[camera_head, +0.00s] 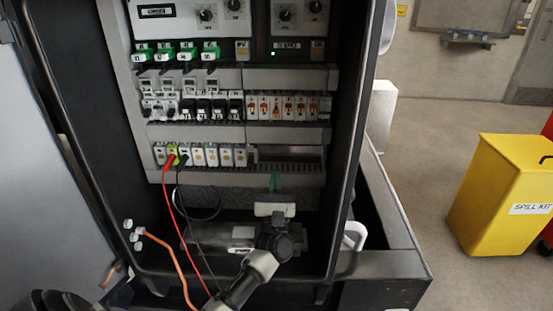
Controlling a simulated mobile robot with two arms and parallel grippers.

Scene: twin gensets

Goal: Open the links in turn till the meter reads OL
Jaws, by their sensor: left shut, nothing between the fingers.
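An open cabinet holds a row of white terminal blocks or links (212,155) low on the left. A red probe (169,162) and a black probe (183,160) sit at its left end, beside a yellow-green block. Above it is a row of white modules with orange-red marks (283,107); I cannot tell which parts are the links. The red lead runs down behind my arm; no meter can be made out at its end. My left gripper (276,182) points up below the right-hand modules, shut and empty, apart from them. My right gripper is not in view.
Green-fronted switches (187,54) and panels with knobs (205,15) are higher up. The cabinet's right frame (352,130) stands close right of the gripper. An orange cable (172,254) hangs lower left. A yellow spill kit bin (500,190) stands on the floor at right.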

